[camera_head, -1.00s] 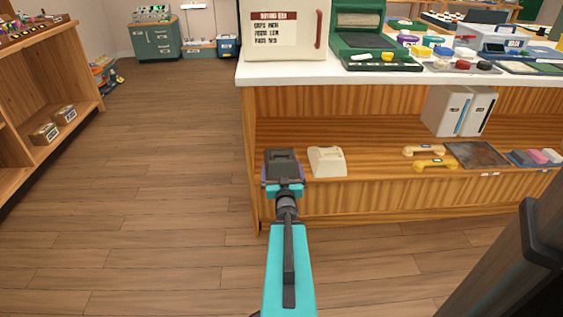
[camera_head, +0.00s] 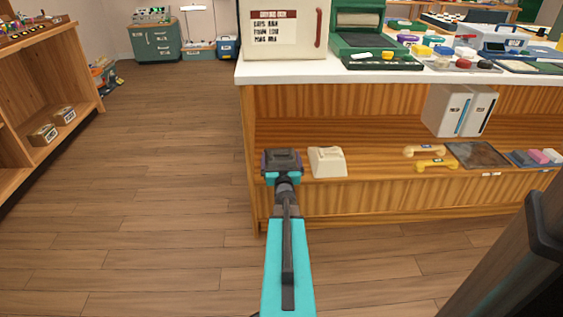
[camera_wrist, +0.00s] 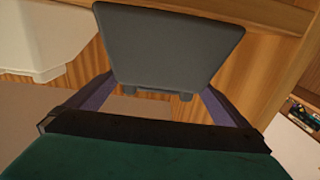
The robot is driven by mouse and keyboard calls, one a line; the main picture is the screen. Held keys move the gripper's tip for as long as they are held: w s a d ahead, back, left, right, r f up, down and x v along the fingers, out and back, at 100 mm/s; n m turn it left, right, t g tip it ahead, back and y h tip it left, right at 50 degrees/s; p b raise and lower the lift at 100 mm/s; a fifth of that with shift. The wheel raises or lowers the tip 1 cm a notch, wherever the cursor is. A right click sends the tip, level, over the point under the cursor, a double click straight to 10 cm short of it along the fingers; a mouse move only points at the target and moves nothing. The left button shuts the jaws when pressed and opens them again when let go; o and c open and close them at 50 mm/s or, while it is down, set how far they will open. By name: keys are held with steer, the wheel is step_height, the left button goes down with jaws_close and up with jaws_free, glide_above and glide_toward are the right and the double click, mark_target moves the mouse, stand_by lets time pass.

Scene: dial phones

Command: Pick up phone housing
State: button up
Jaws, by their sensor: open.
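A dark grey phone housing (camera_head: 283,156) sits at the left end of the wooden shelf under the white counter. It also fills the top middle of the wrist view (camera_wrist: 168,48). My gripper (camera_head: 282,164) is open at this housing, with one purple finger on each side of it. I cannot tell whether the fingers touch it. A cream phone housing (camera_head: 327,162) stands on the shelf just right of my gripper. Its pale side shows in the upper left of the wrist view (camera_wrist: 45,35). My gripper hides the near lower part of the grey housing.
Two handsets, one cream (camera_head: 424,151) and one yellow (camera_head: 436,165), lie farther right on the shelf beside a dark flat plate (camera_head: 478,154). The counter top (camera_head: 300,69) overhangs the shelf. Floor at left is clear.

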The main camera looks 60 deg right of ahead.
steer(key=shift+x, duration=0.9)
steer(key=shift+b+x, duration=1.3)
steer(key=shift+x, duration=1.25)
steer(key=shift+r, duration=0.1)
steer(key=c, duration=1.5)
steer(key=shift+r+p, duration=2.25)
steer(key=shift+r, duration=2.75)
